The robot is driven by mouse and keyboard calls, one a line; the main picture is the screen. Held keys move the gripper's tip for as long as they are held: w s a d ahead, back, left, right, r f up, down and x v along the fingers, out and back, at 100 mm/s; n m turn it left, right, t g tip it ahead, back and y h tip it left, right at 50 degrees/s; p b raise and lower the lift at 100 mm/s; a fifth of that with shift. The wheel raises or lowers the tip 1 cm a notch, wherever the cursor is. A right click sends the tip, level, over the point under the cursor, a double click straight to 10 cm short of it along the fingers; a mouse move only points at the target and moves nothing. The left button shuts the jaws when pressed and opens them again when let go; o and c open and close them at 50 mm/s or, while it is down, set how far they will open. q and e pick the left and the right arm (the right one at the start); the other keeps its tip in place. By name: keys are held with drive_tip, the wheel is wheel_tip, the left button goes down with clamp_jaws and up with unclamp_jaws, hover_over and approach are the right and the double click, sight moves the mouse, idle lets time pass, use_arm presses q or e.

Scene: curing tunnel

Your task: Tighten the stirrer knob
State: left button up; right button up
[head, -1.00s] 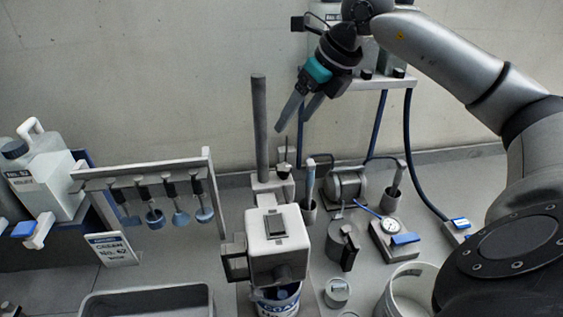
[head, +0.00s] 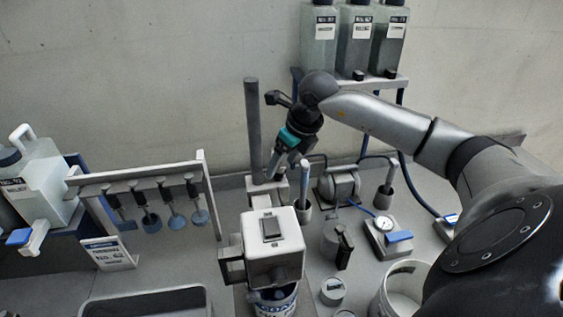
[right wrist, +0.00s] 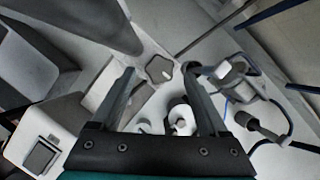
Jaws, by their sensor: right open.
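The stirrer (head: 274,240) has a white boxy head on an upright grey post (head: 254,130), above a can (head: 275,300). In the right wrist view the stirrer knob (right wrist: 160,69) is a grey lobed knob beside the foot of the post. My right gripper (head: 279,166) is open and points down just right of the post. In the right wrist view its two fingertips (right wrist: 159,74) frame the knob, with gaps on both sides. I cannot tell how far above it they are. In the head view the gripper hides the knob. My left gripper is not in view.
Right of the stirrer are a cup holding a blue-grey handle (head: 304,190), a grey motor-like cylinder (head: 338,182), a dark-handled pot (head: 338,245) and a gauge box (head: 388,240). A rack of hanging paddles (head: 135,173) stands left. Bottles (head: 357,40) sit on the back shelf.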

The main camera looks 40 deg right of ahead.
drive_tip(key=shift+w+f, duration=0.25)
drive_tip(key=shift+f, duration=0.4)
clamp_jaws()
